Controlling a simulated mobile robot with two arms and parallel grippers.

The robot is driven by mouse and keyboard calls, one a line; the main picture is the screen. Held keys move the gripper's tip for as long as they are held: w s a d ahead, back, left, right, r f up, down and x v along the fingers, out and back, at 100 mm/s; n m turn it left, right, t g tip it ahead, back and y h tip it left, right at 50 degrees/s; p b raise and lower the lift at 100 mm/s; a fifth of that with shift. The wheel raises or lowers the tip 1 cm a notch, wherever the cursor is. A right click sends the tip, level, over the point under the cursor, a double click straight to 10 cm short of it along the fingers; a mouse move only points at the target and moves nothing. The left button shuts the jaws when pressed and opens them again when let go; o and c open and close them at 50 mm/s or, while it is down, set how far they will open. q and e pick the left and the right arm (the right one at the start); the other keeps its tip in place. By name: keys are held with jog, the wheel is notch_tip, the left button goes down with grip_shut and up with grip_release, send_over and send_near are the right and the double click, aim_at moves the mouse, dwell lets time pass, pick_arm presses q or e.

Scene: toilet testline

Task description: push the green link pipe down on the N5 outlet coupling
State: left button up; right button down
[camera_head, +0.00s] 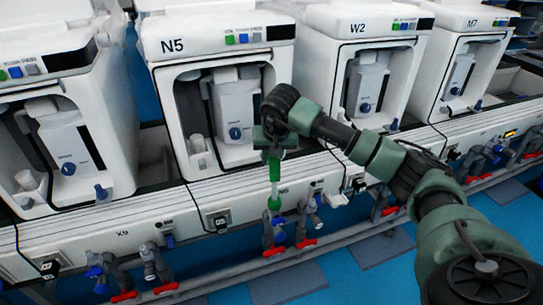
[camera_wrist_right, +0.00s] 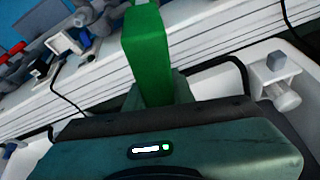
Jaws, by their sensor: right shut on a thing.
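The green link pipe (camera_head: 274,172) hangs upright in front of the N5 machine (camera_head: 215,48) in the head view. My right gripper (camera_head: 274,150) is shut on its upper part. In the right wrist view the pipe's green block (camera_wrist_right: 147,58) stands out from between the jaws. The pipe's green lower end meets, or is just above, the grey N5 outlet coupling (camera_head: 268,230) on the front rail. I cannot tell whether it is fully seated. My left gripper is not in view.
Machines W2 (camera_head: 388,32) and M7 (camera_head: 468,25) stand to the right. Grey valves with red handles (camera_head: 275,251) line the front rail, and a pipe runs below them. A small white bracket (camera_wrist_right: 280,78) is close to the right gripper in the wrist view.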

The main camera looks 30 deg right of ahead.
jog(key=c, duration=1.1)
grip_release()
jog(key=shift+s+r, duration=0.1)
jog(key=shift+r, duration=0.35)
jog(key=p+v, duration=0.1)
jog(key=v, duration=0.5)
jog(key=shift+s+a+r+p, duration=0.1)
jog(key=shift+s+r+p, duration=0.1)
jog(key=shift+p, duration=0.1)
jog(key=shift+r, duration=0.2)
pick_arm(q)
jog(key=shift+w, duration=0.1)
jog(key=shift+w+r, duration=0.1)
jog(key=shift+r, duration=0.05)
